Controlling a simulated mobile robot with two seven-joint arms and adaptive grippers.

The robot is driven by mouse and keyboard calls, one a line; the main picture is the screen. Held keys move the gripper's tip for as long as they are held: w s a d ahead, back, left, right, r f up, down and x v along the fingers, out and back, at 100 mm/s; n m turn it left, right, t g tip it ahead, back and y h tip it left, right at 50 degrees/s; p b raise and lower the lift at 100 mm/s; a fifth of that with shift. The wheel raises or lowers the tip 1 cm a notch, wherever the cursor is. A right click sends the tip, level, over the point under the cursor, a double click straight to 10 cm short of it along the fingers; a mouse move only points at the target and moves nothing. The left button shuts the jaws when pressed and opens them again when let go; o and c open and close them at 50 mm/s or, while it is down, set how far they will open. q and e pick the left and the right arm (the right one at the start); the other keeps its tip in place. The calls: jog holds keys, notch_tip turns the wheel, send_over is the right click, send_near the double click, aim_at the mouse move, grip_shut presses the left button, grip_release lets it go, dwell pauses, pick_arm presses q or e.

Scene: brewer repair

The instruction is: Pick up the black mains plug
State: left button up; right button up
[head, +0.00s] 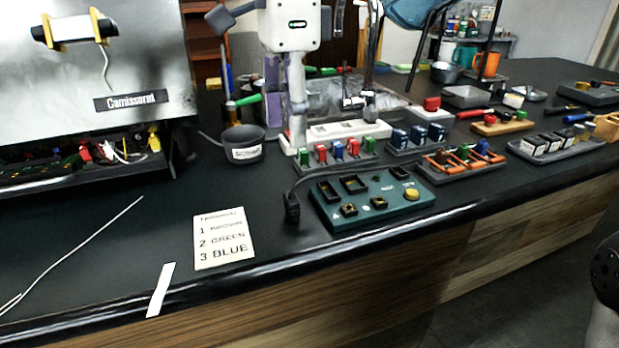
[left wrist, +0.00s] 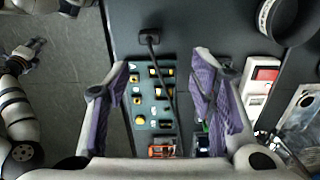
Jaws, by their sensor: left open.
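The black mains plug (head: 292,207) lies on the dark bench just left of the green board, with its black cable running up and right behind the board. It also shows in the left wrist view (left wrist: 149,37), near the top, beyond the fingertips and apart from them. My left gripper (head: 284,115) points down over the bench, behind the plug in the head view. Its purple-padded fingers stand wide apart and empty in the left wrist view (left wrist: 160,72). What looks like my right gripper (left wrist: 28,52) shows small at the left edge there, its jaws unclear.
The green board (head: 375,215) lies right of the plug. A tray of coloured parts (head: 335,160) and a dark pot (head: 243,140) stand behind. A numbered card (head: 222,240) lies left of the plug. The bench's front edge is close by.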

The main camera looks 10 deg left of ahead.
aim_at(291, 197)
pick_arm(q)
jog(key=f, duration=0.3)
jog(key=s+f, duration=0.1)
jog(key=f, duration=0.3)
jog(key=s+f, duration=0.1)
jog(key=f, duration=0.3)
jog(key=shift+d, duration=0.15)
jog(key=shift+w+f, duration=0.1)
jog(key=shift+f, duration=0.2)
grip_shut()
